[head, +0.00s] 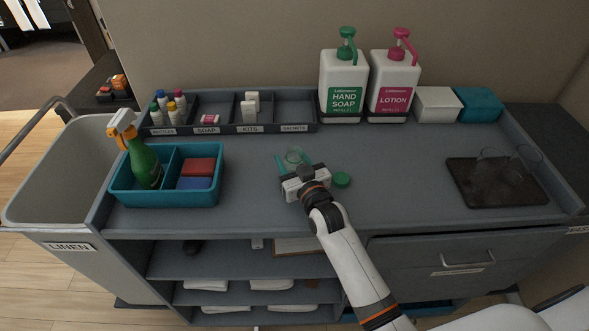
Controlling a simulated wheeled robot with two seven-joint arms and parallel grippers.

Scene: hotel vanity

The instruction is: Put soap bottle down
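My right gripper (297,172) is low over the middle of the cart top, seen from behind. Its own body hides most of its fingers. Just past it shows a small clear, green-tinted round rim (294,156), perhaps the mouth of a small bottle, with a green piece (281,163) to its left. I cannot tell whether the fingers grip it or whether it touches the surface. A green round cap (342,179) lies just right of the gripper. A large white HAND SOAP pump bottle (343,82) stands upright at the back. My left gripper is not in view.
A pink-pump LOTION bottle (393,84) stands beside the hand soap. A teal caddy (122,187) with a spray bottle (145,165) is at left. A compartment tray (222,100) lies behind. A dark tray (468,193) with glasses is at right. The cart top (400,170) between is clear.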

